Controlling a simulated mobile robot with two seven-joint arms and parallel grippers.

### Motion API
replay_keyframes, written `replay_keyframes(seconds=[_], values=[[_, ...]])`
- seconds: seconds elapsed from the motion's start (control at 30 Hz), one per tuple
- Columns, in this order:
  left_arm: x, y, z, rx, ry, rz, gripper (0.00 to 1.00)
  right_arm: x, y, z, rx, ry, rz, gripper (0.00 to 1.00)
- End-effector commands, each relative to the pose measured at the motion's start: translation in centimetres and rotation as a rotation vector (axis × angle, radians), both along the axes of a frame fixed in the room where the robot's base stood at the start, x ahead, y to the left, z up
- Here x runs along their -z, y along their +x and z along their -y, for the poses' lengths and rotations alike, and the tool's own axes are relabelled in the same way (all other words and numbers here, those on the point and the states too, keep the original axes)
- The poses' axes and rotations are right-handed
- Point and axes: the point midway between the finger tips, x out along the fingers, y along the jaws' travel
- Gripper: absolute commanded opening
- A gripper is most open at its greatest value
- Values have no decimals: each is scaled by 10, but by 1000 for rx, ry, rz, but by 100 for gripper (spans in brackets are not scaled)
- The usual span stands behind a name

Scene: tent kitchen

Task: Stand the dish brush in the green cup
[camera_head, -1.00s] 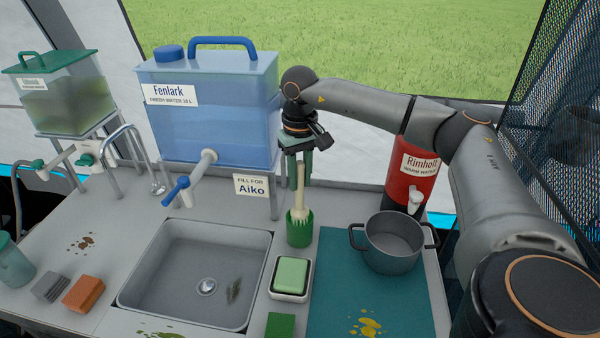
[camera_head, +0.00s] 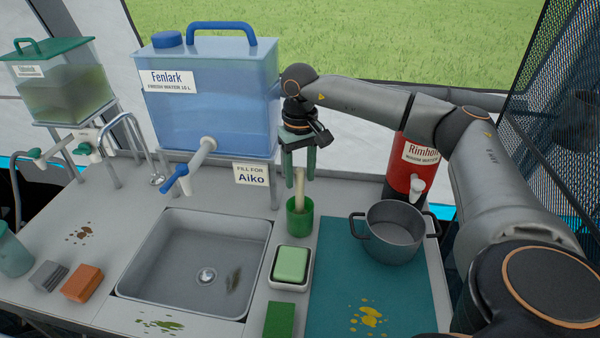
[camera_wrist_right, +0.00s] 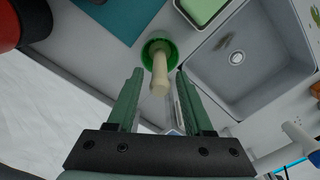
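The dish brush (camera_head: 300,190) stands in the green cup (camera_head: 300,222), its pale handle pointing up and its bristle end hidden inside. In the right wrist view, the handle (camera_wrist_right: 159,76) rises from the cup (camera_wrist_right: 151,45) toward the camera. My right gripper (camera_head: 299,174) is above the cup, fingers pointing down. It is open: in the wrist view its green fingers (camera_wrist_right: 159,84) are spread, with a gap on both sides of the handle. My left gripper is not in view.
A soap dish with a green block (camera_head: 291,264) is in front of the cup. The sink (camera_head: 198,262) lies left, and a grey pot (camera_head: 394,233) on a teal mat (camera_head: 370,295) lies right. The blue water tank (camera_head: 212,100) stands behind left; a red dispenser (camera_head: 412,165) stands behind the pot.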

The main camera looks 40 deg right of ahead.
Motion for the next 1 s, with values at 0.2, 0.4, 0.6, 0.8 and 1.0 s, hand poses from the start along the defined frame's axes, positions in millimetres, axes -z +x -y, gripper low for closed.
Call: replay_keyframes(seconds=[0.2,0.4,0.6,0.8,1.0], values=[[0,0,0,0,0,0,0,0,0,0,0,0,0,63],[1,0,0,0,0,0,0,-4,0,0,0,1,1,63],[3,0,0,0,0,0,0,-35,1,0,0,1,4,63],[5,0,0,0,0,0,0,-80,1,-1,-1,1,4,63],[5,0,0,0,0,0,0,-113,1,0,-1,0,2,63]])
